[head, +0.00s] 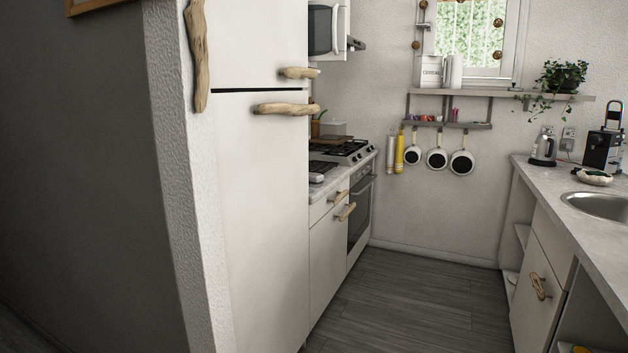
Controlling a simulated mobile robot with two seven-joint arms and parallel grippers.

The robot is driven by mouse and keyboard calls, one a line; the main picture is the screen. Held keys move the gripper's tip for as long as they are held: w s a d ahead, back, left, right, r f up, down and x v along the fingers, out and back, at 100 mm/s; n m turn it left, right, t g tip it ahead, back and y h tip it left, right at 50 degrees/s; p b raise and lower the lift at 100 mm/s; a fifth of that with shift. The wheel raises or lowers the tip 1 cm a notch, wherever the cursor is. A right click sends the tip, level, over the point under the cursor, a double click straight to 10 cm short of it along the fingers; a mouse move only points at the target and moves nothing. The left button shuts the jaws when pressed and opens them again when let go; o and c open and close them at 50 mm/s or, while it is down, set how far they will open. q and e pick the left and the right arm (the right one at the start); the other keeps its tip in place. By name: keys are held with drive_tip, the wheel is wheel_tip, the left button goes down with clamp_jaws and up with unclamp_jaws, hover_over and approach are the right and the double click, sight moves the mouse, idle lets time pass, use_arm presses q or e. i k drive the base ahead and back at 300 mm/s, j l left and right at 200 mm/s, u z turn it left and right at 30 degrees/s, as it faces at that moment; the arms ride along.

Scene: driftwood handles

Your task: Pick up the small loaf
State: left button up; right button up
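I cannot make out a small loaf anywhere in the head view. The left counter (337,187) is partly hidden behind the white fridge (258,190). A dark, flat object (320,168) lies on that counter, too small to identify. Neither of my grippers shows.
The fridge and a rough white wall edge (178,190) stand close on the left. A stove (345,151) is beyond the left counter. The right counter (560,187) holds a sink (598,205), a kettle (543,148) and a coffee machine (602,150). The dark floor (415,305) between is clear.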

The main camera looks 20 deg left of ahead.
sight(315, 178)
drive_tip(key=i+u, duration=0.1)
drive_tip(key=i, duration=2.05)
drive_tip(key=i+u, duration=0.1)
drive_tip(key=i, duration=0.45)
drive_tip(key=i+l+u, duration=0.15)
drive_tip(key=i, duration=0.45)
drive_tip(key=i+l+u, duration=0.15)
drive_tip(key=i+u, duration=0.3)
drive_tip(key=i+l+u, duration=0.2)
drive_tip(key=u, duration=0.25)
drive_tip(key=i+l+u, duration=0.3)
drive_tip(key=u, duration=0.15)
drive_tip(key=i+l+u, duration=0.15)
drive_tip(key=l+u, duration=0.25)
drive_tip(key=i+l+u, duration=0.15)
drive_tip(key=l+u, duration=0.3)
